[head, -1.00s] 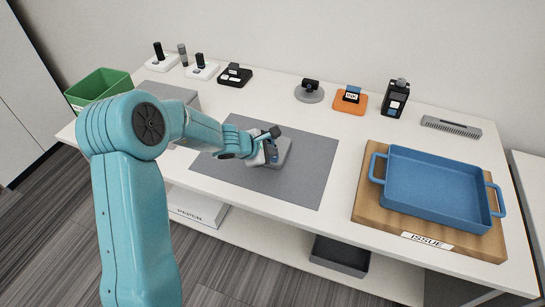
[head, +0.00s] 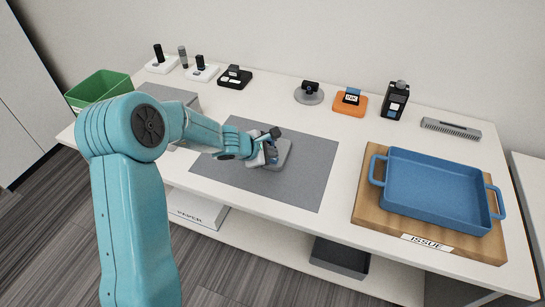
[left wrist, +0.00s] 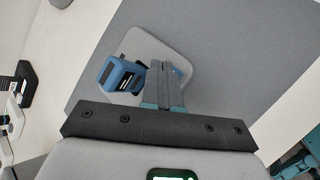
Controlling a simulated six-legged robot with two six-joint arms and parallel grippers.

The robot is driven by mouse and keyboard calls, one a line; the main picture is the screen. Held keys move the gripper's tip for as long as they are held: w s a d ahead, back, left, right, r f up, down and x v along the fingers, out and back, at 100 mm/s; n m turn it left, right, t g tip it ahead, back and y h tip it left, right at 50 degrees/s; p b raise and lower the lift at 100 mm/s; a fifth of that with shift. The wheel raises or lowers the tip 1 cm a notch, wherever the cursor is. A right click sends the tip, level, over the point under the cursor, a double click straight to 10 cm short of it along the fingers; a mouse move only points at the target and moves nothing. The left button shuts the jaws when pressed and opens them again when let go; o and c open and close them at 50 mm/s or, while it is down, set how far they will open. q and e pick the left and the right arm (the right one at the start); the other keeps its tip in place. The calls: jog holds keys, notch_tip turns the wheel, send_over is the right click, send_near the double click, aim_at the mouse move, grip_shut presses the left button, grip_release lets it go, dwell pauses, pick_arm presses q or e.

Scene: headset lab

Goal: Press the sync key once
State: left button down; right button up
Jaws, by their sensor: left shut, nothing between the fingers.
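A light grey rounded base (head: 284,153) sits on the dark grey mat, and it also shows in the left wrist view (left wrist: 190,52). A blue block-shaped device with a dark face (left wrist: 122,76) stands on the base, left of my fingers. My left gripper (head: 270,152) is over this base. In the left wrist view its fingers (left wrist: 163,70) are shut together and empty, pointing at the base. A small blue spot shows just right of the fingertips, mostly hidden by them; I cannot tell whether it is the sync key or whether the fingers touch it. My right gripper is out of view.
The grey mat (head: 312,180) is otherwise clear. A blue tray (head: 435,190) on a wooden board (head: 368,205) marked ISSUE stands at right. Several small devices line the back, including an orange stand (head: 350,105). A green bin (head: 98,90) is at left.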

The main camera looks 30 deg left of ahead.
aim_at(271, 160)
pick_arm(q)
jog(key=shift+r, duration=0.45)
notch_tip(271, 160, up, 5)
jog(key=p, duration=0.4)
jog(key=shift+p, duration=0.4)
jog(key=shift+s, duration=0.1)
dwell(0.4)
